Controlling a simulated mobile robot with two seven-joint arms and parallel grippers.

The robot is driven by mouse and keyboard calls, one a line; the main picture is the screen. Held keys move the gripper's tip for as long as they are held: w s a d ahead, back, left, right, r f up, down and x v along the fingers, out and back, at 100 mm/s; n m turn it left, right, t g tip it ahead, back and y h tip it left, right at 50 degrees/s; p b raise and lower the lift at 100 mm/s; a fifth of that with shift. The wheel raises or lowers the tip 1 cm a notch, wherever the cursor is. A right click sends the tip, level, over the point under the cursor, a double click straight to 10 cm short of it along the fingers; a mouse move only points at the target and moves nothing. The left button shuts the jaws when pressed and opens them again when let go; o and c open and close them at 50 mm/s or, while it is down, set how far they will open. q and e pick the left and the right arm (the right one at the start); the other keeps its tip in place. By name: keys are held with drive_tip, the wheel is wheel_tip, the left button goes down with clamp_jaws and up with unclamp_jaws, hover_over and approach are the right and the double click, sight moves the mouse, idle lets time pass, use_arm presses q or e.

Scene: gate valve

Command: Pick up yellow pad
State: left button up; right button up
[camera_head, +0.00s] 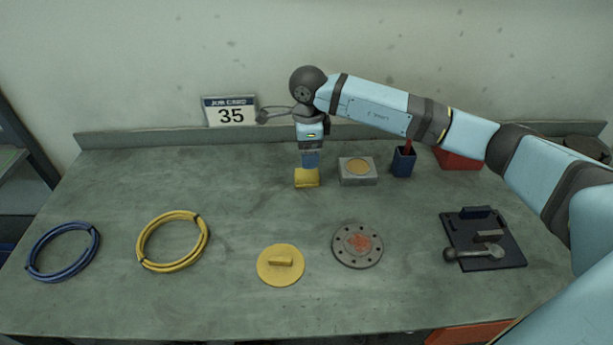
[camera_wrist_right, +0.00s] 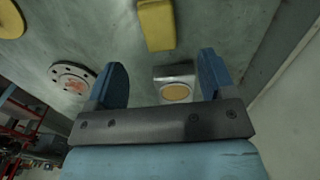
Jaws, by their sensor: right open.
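The yellow pad (camera_head: 307,178) is a small block lying on the workbench, left of a grey box. In the wrist view the yellow pad (camera_wrist_right: 157,24) is at the top, beyond the fingertips and cut by the frame edge. My right gripper (camera_head: 310,164) points down just above and behind the pad, its lower fingers overlapping the pad's back edge in the head view. In the wrist view my right gripper (camera_wrist_right: 164,72) has its two blue fingers wide apart with nothing between them touching. Whether a finger touches the pad is unclear. My left gripper is not in view.
The grey box with a tan disc (camera_head: 357,168) and a blue cup (camera_head: 403,162) stand close on the right. A yellow lid with handle (camera_head: 280,265), a bolted flange (camera_head: 357,245) and two cable coils (camera_head: 172,241) lie nearer. A job card (camera_head: 230,112) stands behind.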

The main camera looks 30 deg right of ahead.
sight(307, 172)
wheel_tip(307, 172, down, 8)
drive_tip(key=shift+a+r+p, duration=0.1)
drive_tip(key=shift+p, duration=0.2)
drive_tip(key=c, duration=1)
